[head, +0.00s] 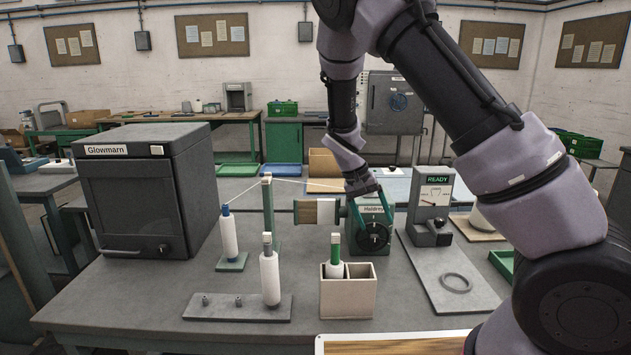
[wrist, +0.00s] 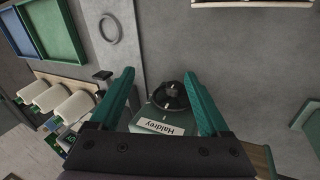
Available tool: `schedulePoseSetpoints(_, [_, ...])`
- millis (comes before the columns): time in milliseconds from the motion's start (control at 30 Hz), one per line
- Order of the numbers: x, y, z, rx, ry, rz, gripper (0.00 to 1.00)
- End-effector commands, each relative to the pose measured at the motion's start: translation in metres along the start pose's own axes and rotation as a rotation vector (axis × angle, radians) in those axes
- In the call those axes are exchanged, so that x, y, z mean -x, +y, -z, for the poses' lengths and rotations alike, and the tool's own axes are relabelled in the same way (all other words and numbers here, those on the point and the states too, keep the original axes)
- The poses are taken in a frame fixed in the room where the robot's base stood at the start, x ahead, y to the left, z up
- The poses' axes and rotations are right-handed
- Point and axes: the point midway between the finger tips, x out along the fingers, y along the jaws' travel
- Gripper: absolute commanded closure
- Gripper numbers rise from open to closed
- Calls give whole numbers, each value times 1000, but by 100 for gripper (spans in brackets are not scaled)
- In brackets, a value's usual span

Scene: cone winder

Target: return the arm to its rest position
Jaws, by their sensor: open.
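My arm reaches down from the upper right in the head view. My gripper (head: 367,194) is at the green winder labelled Haldrey (head: 375,212), over its top. In the wrist view my gripper (wrist: 158,82) is open, with its two teal fingers spread apart and nothing held. The winder (wrist: 160,122) and its dark handwheel (wrist: 172,96) show between and beyond the fingers. The handwheel also shows in the head view (head: 374,238). I cannot tell whether a finger touches the winder.
The dark Glowmarn cabinet (head: 145,190) stands at left. Yarn posts, a white bobbin (head: 270,278) and a cream box (head: 348,296) holding a green-topped bobbin stand in front. The READY device (head: 432,208) and a ring (head: 456,282) on a grey plate are at right.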

Motion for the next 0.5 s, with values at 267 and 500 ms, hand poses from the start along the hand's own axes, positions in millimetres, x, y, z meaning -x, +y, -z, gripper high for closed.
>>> schedulePoseSetpoints(267, [73, 62, -20, -123, -59, 316, 20])
schedulePoseSetpoints(500, [140, 122, -48, -199, -1, 534, 20])
